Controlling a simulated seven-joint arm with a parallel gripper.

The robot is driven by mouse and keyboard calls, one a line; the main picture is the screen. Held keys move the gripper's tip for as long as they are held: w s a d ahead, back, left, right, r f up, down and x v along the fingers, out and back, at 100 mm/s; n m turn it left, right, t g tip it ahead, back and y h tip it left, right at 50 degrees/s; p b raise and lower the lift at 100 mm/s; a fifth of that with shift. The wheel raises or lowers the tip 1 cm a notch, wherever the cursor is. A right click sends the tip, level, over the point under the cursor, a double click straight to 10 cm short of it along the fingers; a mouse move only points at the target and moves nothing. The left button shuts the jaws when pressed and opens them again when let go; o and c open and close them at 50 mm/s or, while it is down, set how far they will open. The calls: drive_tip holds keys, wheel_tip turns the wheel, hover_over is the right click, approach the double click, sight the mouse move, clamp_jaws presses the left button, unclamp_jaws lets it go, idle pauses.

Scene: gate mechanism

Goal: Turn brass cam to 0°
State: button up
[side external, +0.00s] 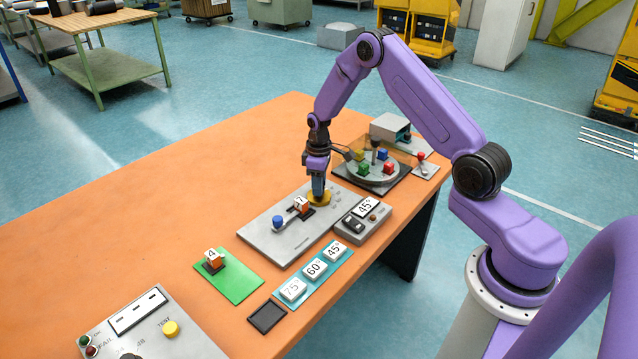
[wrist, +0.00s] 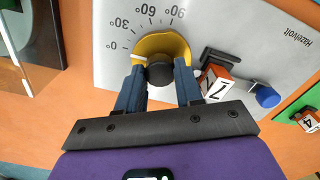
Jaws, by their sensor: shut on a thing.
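The brass cam (wrist: 165,42) is a yellow disc with a black knob (wrist: 159,72) on the grey plate. Its white mark (wrist: 138,58) points left in the wrist view, at or close to the 0 end of the printed scale (wrist: 120,24); the exact angle is hard to read. My gripper (wrist: 159,78) is shut on the knob, one blue finger on each side. In the side view my gripper (side external: 318,188) reaches straight down onto the brass cam (side external: 320,199) at the plate's far end. The fingers hide part of the cam there.
Beside the cam are an orange block marked 7 (side external: 301,205) and a blue knob (side external: 278,221). A turntable with coloured blocks (side external: 373,172) is behind.

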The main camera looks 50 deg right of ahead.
idle(0.4)
drive_tip(key=o, duration=1)
drive_tip(key=shift+o, duration=0.2)
wheel_tip(320, 180, up, 18)
drive_tip(key=shift+f, duration=0.25)
drive_tip(key=s+a+r+n, duration=0.2)
drive_tip(key=s+a, duration=0.5)
drive_tip(key=a, duration=0.1)
drive_tip(key=s+a+r+n, duration=0.1)
drive_tip(key=s+a+r, duration=0.2)
drive_tip(key=s+a, duration=0.4)
drive_tip(key=s+a+n, duration=0.1)
drive_tip(key=s+n, duration=0.3)
drive_tip(key=s, duration=1.9)
drive_tip(key=shift+a+f, duration=0.4)
